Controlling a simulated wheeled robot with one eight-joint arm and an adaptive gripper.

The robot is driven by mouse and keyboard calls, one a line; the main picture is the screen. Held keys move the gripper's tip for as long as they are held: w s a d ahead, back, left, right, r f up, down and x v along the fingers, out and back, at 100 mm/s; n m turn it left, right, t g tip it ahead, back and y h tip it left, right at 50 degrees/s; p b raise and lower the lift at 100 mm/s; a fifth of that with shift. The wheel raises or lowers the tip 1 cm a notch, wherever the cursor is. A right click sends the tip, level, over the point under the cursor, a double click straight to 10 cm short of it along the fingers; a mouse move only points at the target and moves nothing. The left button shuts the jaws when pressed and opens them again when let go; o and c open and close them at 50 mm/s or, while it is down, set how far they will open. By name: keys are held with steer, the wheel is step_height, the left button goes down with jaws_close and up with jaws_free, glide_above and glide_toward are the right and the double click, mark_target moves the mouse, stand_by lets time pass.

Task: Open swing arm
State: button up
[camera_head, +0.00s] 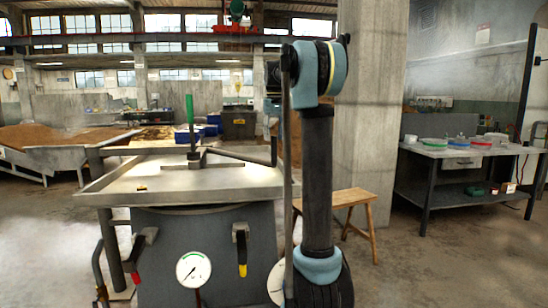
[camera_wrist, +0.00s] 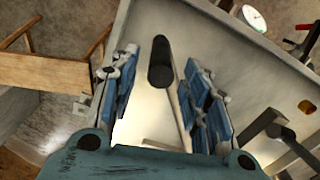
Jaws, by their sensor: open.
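The swing arm (camera_head: 235,155) is a thin metal bar lying across the square metal top (camera_head: 110,187) of the grey vessel (camera_head: 205,240). A dark upright handle (camera_head: 273,152) stands at its right end. In the wrist view the dark round handle (camera_wrist: 161,62) shows between the two blue-padded fingers, with the bar (camera_wrist: 182,115) running away below it. My gripper (camera_wrist: 164,78) is open, one finger on each side of the handle, with gaps visible on both sides. In the head view my gripper is mostly hidden behind my arm.
A green-handled post (camera_head: 190,112) stands on the vessel top. A pressure gauge (camera_head: 193,268) and a yellow-tipped lever (camera_head: 242,255) are on its front. A wooden bench (camera_head: 350,198) stands to the right behind my arm, and a metal worktable (camera_head: 465,150) farther right. Open floor lies between.

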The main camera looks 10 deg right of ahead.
mark_target(274, 154)
step_height(274, 154, down, 9)
stand_by(0.4)
jaws_close()
